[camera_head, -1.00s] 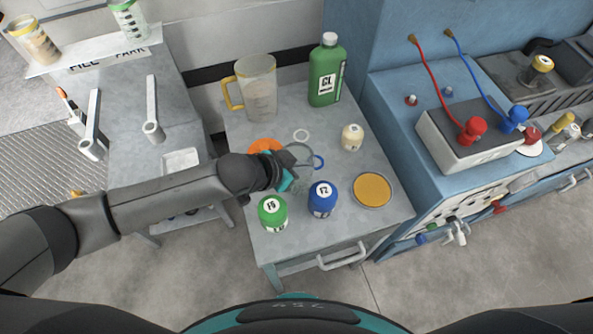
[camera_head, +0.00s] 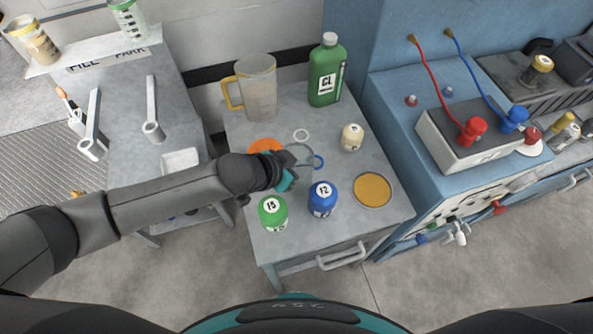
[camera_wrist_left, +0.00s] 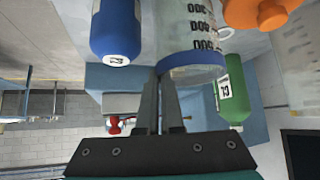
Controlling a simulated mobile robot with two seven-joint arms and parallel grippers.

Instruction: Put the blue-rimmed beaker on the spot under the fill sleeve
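The clear beaker with blue trim (camera_head: 301,152) stands on the grey table, its blue handle pointing right. The left wrist view shows its blue rim (camera_wrist_left: 192,73) and dark graduations upside down. My left gripper (camera_head: 292,172) is at the beaker's near-left side. In the wrist view its two fingers (camera_wrist_left: 160,78) are close together, with their tips at one end of the blue rim; they look shut on the wall there. The sign reading FILL and PARK (camera_head: 108,60) is on a shelf at top left. I cannot make out the fill sleeve. My right gripper is not in view.
A green bottle (camera_head: 273,213) and a blue bottle (camera_head: 323,199) stand close in front of the gripper. An orange item (camera_head: 264,146), a yellow-handled jug (camera_head: 256,88), a CL bottle (camera_head: 326,73), a cream-topped jar (camera_head: 352,138) and an amber dish (camera_head: 373,190) surround the beaker.

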